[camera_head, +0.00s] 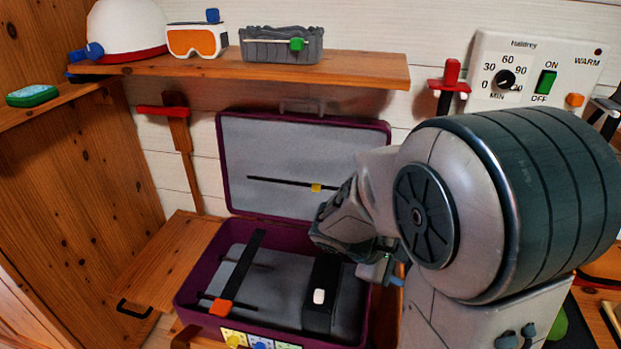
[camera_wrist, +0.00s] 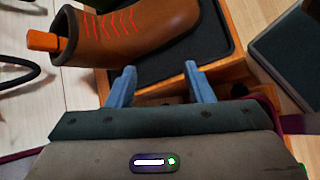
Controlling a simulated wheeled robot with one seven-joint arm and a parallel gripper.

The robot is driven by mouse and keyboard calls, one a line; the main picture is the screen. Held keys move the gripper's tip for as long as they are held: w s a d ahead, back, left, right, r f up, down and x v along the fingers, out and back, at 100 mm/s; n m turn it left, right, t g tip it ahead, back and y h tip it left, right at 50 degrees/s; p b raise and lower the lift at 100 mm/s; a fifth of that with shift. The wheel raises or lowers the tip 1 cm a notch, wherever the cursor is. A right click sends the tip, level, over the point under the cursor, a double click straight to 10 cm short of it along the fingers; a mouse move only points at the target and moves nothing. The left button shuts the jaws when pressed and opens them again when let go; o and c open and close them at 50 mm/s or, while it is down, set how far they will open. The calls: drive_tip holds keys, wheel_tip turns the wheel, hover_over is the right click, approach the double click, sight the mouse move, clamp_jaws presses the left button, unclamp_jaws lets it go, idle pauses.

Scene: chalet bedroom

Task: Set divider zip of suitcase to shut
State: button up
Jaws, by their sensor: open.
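The purple suitcase (camera_head: 205,262) stands open, its grey-lined lid (camera_head: 300,145) upright at the back. A thin dark zip line (camera_head: 275,182) with a yellow pull (camera_head: 316,188) crosses the lid lining; it looks like the divider zip. The pull sits right of the visible line's middle, and my arm is close to its right end. My gripper (camera_head: 392,272) is at the suitcase's right side, away from the pull and partly hidden by my arm. In the wrist view my gripper (camera_wrist: 160,84) has its two blue fingers apart with nothing between them.
In the suitcase base lie a dark strap with an orange end (camera_head: 221,307) and a black band with a white piece (camera_head: 319,296). A shelf (camera_head: 250,68) runs above the lid.

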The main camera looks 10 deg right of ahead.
drive_tip(key=w+n+t+h, duration=0.3)
drive_tip(key=w+n, duration=0.3)
drive_tip(key=w, duration=0.2)
drive_tip(key=n+t+y+p, duration=0.2)
drive_tip(key=n+t+y, duration=0.3)
drive_tip(key=n+t, duration=1)
approach(315, 186)
drive_tip(key=shift+n+g+y, duration=0.3)
drive_tip(key=shift+n+g, duration=0.5)
drive_tip(key=shift+n, duration=0.1)
drive_tip(key=x, duration=0.3)
drive_tip(key=r+x, duration=0.1)
drive_tip(key=x, duration=0.6)
drive_tip(key=shift+w+d+r+b, duration=0.1)
drive_tip(key=shift+w+r+b, duration=0.15)
drive_tip(key=shift+b, duration=0.05)
